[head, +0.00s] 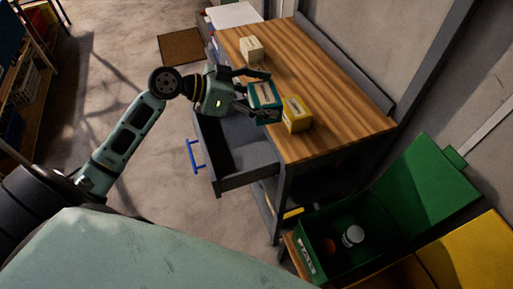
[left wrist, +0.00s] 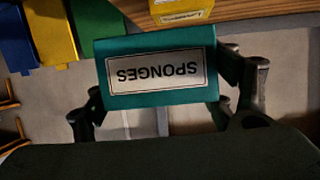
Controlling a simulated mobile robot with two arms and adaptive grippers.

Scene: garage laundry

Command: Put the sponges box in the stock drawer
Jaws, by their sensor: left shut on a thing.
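The teal sponges box (head: 264,98) is held by my left gripper (head: 256,90) near the left edge of the wooden worktop. In the left wrist view the sponges box (left wrist: 160,101) shows its SPONGES label upside down between the two fingers (left wrist: 165,95). The left gripper is shut on it. The stock drawer (head: 233,182), a grey drawer with a blue handle (head: 195,157), is pulled out under the worktop. The part of its inside that shows is dark and looks empty. The box appears above the drawer's back part. My right gripper is not in view.
A yellow box (head: 296,115) stands on the worktop (head: 335,110) beside the held box. A cream box (head: 251,49) stands farther back. A green open bin (head: 318,240) with small items and a yellow bin (head: 470,255) are at lower right.

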